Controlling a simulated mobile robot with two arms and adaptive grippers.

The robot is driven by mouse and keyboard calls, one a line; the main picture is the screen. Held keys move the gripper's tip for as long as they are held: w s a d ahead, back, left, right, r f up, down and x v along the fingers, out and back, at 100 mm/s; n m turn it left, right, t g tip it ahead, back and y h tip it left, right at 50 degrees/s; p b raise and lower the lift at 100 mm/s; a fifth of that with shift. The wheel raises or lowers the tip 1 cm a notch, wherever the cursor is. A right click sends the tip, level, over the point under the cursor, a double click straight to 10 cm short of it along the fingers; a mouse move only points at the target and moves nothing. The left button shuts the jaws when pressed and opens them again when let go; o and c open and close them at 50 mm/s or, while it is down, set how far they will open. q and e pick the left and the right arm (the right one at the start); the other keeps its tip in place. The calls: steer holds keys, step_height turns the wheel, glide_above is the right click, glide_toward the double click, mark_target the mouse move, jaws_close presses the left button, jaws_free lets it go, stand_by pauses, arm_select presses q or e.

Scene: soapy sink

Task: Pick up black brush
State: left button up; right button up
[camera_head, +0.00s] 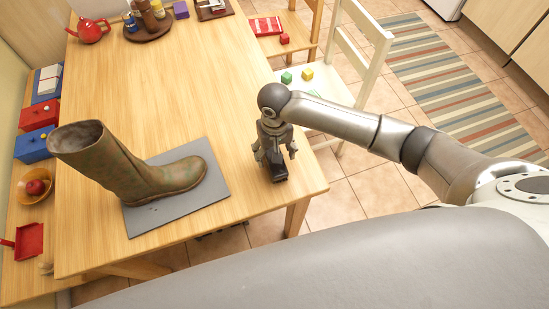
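The black brush (279,174) lies on the wooden table (235,75) near its right front edge. My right gripper (275,153) points down just above and around the far part of the brush. Its fingers look spread to either side, with a gap to the brush; part of the brush is hidden behind them. My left gripper is not in view. A muddy green boot (133,172) stands on a grey mat (215,196) to the left of the brush.
Chairs stand beyond the table's right edge, one holding green (287,77) and yellow (307,73) blocks. A red teapot (90,30) and a round tray of jars (148,33) are at the back. A bench along the left holds boxes and a bowl (34,187). The table's middle is clear.

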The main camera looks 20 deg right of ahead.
steer(key=shift+f, duration=1.5)
steer(key=c, duration=1.2)
steer(key=shift+o, duration=0.2)
steer(key=shift+r, duration=0.15)
steer(key=shift+r, duration=0.65)
steer(key=s+r, duration=0.1)
steer(key=r, duration=0.1)
steer(key=s+d+r, duration=0.1)
steer(key=r, duration=0.1)
steer(key=s+d+r, duration=0.1)
steer(key=r, duration=0.1)
steer(key=shift+s+r, duration=0.3)
steer(key=shift+s, duration=0.1)
steer(key=s+d+r, duration=0.4)
steer(key=s+r, duration=0.1)
steer(key=s, duration=0.3)
steer(key=shift+s+d+b, duration=0.25)
steer(key=shift+d+b, duration=0.1)
steer(key=shift+b, duration=0.1)
